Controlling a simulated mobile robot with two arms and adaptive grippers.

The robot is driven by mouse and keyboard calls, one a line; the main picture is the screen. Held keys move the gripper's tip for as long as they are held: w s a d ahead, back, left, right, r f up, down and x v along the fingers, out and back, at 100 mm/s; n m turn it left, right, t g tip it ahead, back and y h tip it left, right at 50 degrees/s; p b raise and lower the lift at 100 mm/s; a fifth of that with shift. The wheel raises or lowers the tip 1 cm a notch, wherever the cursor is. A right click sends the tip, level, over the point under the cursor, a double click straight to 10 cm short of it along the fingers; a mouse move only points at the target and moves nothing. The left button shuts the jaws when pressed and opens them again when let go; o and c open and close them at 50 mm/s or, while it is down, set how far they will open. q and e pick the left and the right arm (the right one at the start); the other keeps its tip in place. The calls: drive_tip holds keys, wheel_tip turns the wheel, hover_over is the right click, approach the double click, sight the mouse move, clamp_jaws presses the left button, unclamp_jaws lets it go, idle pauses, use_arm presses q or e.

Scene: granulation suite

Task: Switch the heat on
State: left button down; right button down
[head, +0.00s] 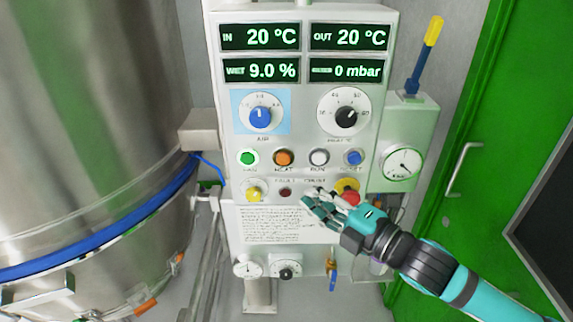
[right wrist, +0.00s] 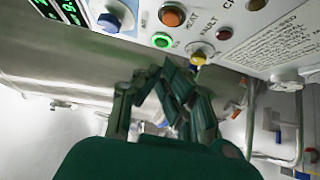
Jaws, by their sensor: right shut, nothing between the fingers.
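The orange HEAT button (head: 283,157) sits in the button row of the white control panel (head: 300,112), just right of the green FAN button (head: 248,158), which looks lit. In the right wrist view the HEAT button (right wrist: 172,17) is at the top, with the FAN button (right wrist: 162,40) below it. Whether the HEAT button is lit I cannot tell. My right gripper (head: 318,204) is shut and empty, in front of the panel, below and right of the HEAT button and apart from it. Its fingers (right wrist: 165,82) show in the right wrist view. My left gripper is not in view.
A white RUN button (head: 319,157) and blue RESET button (head: 353,157) continue the row. A yellow knob (head: 254,190), dark red fault lamp (head: 285,192) and red stop button (head: 348,196) lie below. A steel vessel (head: 85,120) stands left; a green door (head: 490,130) is right.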

sight(283, 159)
drive_tip(key=w+a+p, duration=0.1)
drive_tip(key=w+a, duration=0.1)
drive_tip(key=w, duration=0.1)
drive_tip(key=w+a+p, duration=0.1)
drive_tip(key=w+p, duration=0.1)
drive_tip(key=w, duration=0.1)
drive_tip(key=w+a+p, duration=0.1)
drive_tip(key=w+a, duration=0.1)
drive_tip(key=w, duration=0.1)
drive_tip(key=shift+w+a, duration=0.3)
drive_tip(key=shift+a, duration=0.05)
